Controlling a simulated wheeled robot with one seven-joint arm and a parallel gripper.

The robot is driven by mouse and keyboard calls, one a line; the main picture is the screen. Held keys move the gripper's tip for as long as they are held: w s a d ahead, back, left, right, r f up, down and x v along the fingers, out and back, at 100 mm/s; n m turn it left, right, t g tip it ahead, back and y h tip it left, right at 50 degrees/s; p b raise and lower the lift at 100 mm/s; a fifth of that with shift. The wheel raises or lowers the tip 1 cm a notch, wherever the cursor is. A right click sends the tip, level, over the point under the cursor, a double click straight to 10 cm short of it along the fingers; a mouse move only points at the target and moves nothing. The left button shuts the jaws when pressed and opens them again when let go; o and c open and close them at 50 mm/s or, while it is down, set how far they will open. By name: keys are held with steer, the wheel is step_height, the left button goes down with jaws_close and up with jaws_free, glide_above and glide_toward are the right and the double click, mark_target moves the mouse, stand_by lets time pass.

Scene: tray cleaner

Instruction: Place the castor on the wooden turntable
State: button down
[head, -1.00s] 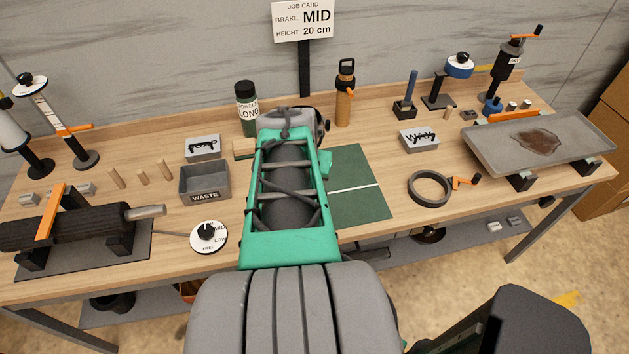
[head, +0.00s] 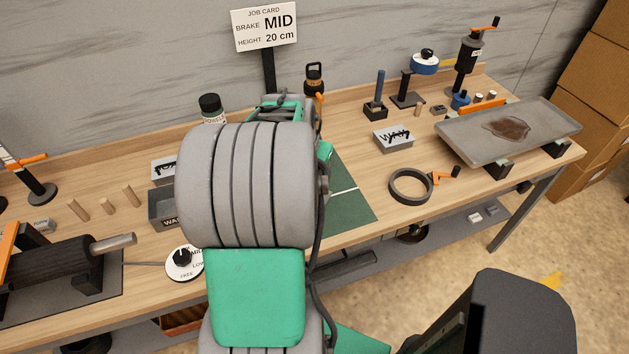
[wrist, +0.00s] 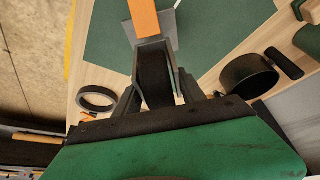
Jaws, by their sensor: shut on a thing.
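In the wrist view, my gripper (wrist: 160,98) is closed around a dark forked piece (wrist: 156,78), with an orange bar (wrist: 145,20) running up from it. A grey square plate (wrist: 165,42) shows behind the bar; I cannot tell whether it belongs to the held piece. I cannot tell for sure that this piece is the castor. I cannot make out a wooden turntable in either view. In the head view, my arm hides the gripper and part of the bench.
A dark ring (head: 410,185) with an orange clamp lies right of the green mat (head: 345,195). A stained tray (head: 460,135) stands on blocks at right. A dial (head: 184,263) and black roller (head: 60,265) are at left.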

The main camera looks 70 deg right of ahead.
steer(key=shift+w+a+b+x, duration=0.15)
steer(key=shift+b+x, duration=0.35)
steer(key=shift+x, duration=0.45)
steer(key=shift+w+a+b+x, duration=0.15)
steer(key=shift+b+x, duration=0.35)
steer(key=shift+x, duration=0.4)
steer(key=shift+f, duration=0.15)
steer(key=shift+f, duration=0.15)
steer(key=c, duration=1.1)
jaws_free()
steer(key=shift+f, duration=0.1)
steer(key=o, duration=0.4)
